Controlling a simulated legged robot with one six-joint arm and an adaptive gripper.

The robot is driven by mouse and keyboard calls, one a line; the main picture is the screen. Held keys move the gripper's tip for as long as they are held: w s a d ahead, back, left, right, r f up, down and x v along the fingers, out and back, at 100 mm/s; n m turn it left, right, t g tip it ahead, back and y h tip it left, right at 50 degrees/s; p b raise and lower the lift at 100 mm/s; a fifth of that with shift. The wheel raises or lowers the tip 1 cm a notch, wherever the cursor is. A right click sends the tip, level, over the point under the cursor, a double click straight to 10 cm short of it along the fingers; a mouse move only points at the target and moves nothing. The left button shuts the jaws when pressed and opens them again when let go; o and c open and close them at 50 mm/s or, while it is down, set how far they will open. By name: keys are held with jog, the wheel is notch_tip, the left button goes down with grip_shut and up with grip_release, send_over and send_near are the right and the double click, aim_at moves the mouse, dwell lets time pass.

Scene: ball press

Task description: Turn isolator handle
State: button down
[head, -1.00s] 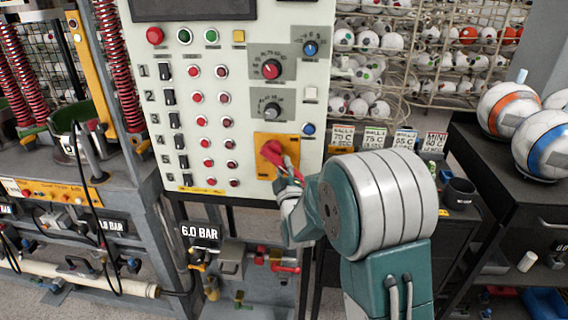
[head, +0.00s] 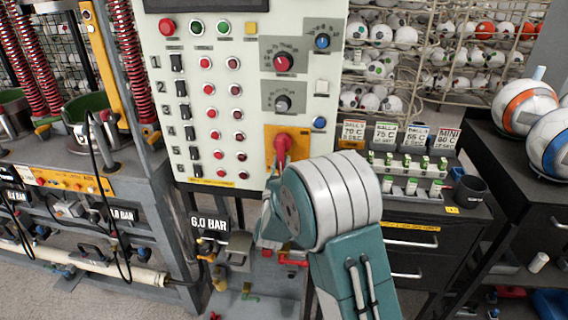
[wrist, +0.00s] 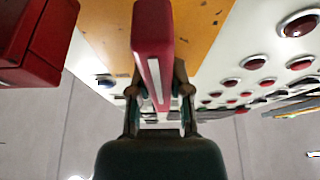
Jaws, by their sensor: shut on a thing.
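The red isolator handle (head: 282,146) sits on a yellow-orange plate (head: 306,139) at the lower right of the pale control panel (head: 212,80). In the wrist view the handle (wrist: 153,40) is a red bar running between the two fingers of my gripper (wrist: 160,92). The fingers are shut on it, one on each side. In the head view my arm hides most of the gripper and the lower part of the handle. The handle's upper end shows above my arm.
Rows of buttons and black switches (head: 182,88) lie left of the plate, with knobs (head: 283,62) above it. A dark cabinet (head: 420,235) with small bottles stands right of my arm. Below the panel hang a 6.0 BAR sign (head: 209,222) and valves. Soccer balls (head: 525,105) rest far right.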

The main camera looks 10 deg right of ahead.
jog(key=shift+a+f+m, duration=0.2)
jog(key=shift+f+m, duration=0.1)
jog(key=shift+m, duration=0.2)
jog(key=c, duration=0.7)
grip_release()
jog(key=shift+o, duration=0.7)
jog(key=shift+w, duration=0.1)
jog(key=shift+a+r, duration=0.1)
jog(key=shift+r, duration=0.05)
jog(key=v, duration=1.2)
jog(key=shift+a, duration=0.15)
